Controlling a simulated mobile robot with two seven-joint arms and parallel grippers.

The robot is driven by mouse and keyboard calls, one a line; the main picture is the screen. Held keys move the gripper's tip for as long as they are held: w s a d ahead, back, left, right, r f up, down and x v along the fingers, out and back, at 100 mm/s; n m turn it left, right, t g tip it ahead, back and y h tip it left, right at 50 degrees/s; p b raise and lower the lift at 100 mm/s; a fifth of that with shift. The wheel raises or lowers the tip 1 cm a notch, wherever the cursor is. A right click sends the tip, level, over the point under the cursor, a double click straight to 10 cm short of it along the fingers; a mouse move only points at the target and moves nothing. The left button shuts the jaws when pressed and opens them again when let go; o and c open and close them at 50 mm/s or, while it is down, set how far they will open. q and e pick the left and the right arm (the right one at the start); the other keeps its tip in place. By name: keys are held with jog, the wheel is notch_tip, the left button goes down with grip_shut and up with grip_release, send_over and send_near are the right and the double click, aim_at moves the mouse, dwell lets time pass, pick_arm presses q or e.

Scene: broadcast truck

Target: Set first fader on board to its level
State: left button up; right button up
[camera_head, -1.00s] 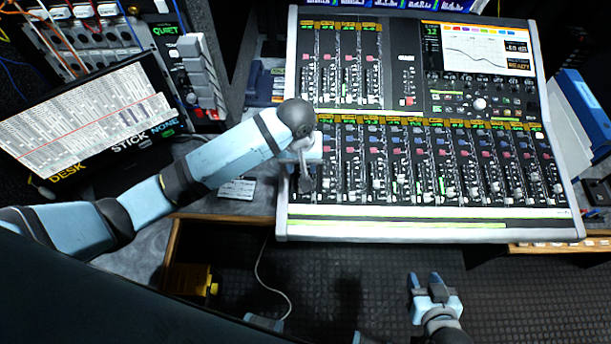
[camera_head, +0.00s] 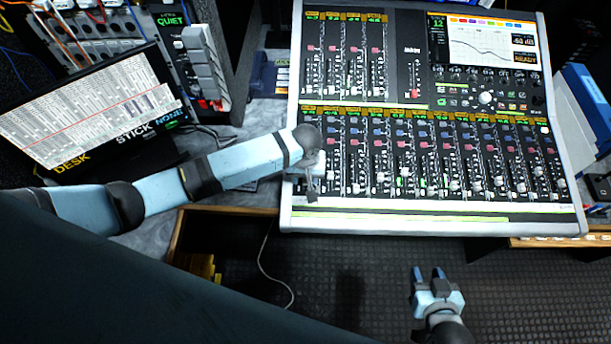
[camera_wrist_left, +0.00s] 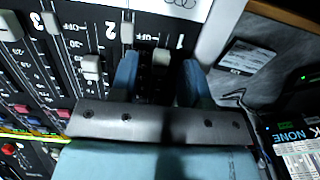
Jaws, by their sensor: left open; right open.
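The mixing board (camera_head: 430,222) fills the upper right of the head view, with a lower row of several faders. My left gripper (camera_head: 309,192) is over the lower left corner of this row. In the left wrist view, my left gripper (camera_wrist_left: 158,78) is open, with its fingers on either side of the first fader's grey cap (camera_wrist_left: 160,58), beside the printed 1. A gap shows around the cap; whether a finger touches it I cannot tell. In the head view the arm hides this cap. My right gripper (camera_head: 430,276) is open and empty in front of the board.
A second fader's cap (camera_wrist_left: 91,67) is close beside my left finger in the wrist view. A tilted screen (camera_head: 85,115) marked DESK and STICK NONE stands at left. A wood-edged opening (camera_head: 178,232) and dark floor lie in front of the board.

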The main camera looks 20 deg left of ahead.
pick_arm(q)
jog(key=shift+f, duration=0.5)
grip_shut()
jog(key=shift+w+a+r+p, duration=0.15)
jog(key=shift+w+r+p, duration=0.15)
jog(key=shift+w+p, duration=0.25)
jog(key=shift+w+a+p, duration=0.1)
jog(key=shift+w+p, duration=0.2)
jog(key=shift+f, duration=0.2)
grip_release()
jog(key=shift+r, duration=0.1)
notch_tip(320, 180, up, 14)
jog(key=b, duration=0.1)
